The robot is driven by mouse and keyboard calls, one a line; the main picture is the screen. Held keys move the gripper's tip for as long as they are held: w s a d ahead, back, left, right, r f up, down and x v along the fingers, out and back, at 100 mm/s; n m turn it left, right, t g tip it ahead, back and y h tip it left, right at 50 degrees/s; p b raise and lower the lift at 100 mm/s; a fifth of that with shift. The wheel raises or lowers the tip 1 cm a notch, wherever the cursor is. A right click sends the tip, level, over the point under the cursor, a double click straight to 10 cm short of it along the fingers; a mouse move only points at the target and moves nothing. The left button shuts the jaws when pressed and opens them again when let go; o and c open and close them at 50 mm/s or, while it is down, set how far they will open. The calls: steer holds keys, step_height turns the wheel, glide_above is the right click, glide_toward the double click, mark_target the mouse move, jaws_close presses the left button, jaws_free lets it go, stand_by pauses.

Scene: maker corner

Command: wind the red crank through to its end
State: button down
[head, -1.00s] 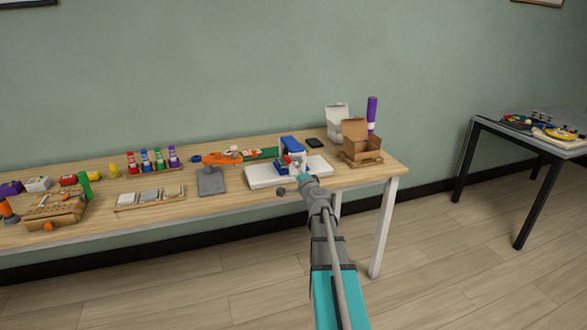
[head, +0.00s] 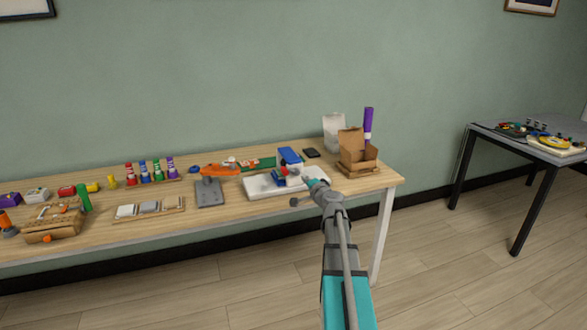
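A small device with a blue upper part (head: 291,156) stands on a white base plate (head: 258,187) near the front of the wooden table. A small red piece (head: 283,170) shows low on the device. It may be the red crank, but it is too small to make out its shape or angle. My gripper (head: 308,180) reaches over the right part of the white plate, close to the right side of the device. The fingers are too small and hidden to tell whether they are open, shut or touching the crank.
A black flat item (head: 311,153) lies behind. An orange tool on a grey stand (head: 210,193) is to the left. A second table (head: 480,128) stands at far right.

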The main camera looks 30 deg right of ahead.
steer(key=d+n, duration=0.1)
steer(key=d+r+n+y+p, duration=0.1)
steer(key=d, duration=0.1)
steer(key=s+d+r+n+y+p, duration=0.1)
steer(key=shift+d+g, duration=0.25)
steer(key=shift+g, duration=0.05)
steer(key=shift+w, duration=0.2)
glide_above(291, 172)
steer(key=s+d, duration=0.2)
steer(key=s, duration=0.3)
steer(key=f, duration=0.1)
steer(key=shift+w+a+f+b, duration=0.2)
steer(key=shift+a+f+b, duration=0.1)
steer(key=shift+a+b, duration=0.2)
steer(key=shift+w+a+f+b, duration=0.25)
steer(key=shift+a+f+b, duration=0.1)
steer(key=shift+a, duration=0.3)
steer(key=shift+w+a+f+b, duration=0.2)
steer(key=shift+a+f+b, duration=0.1)
steer(key=shift+a+b, duration=0.2)
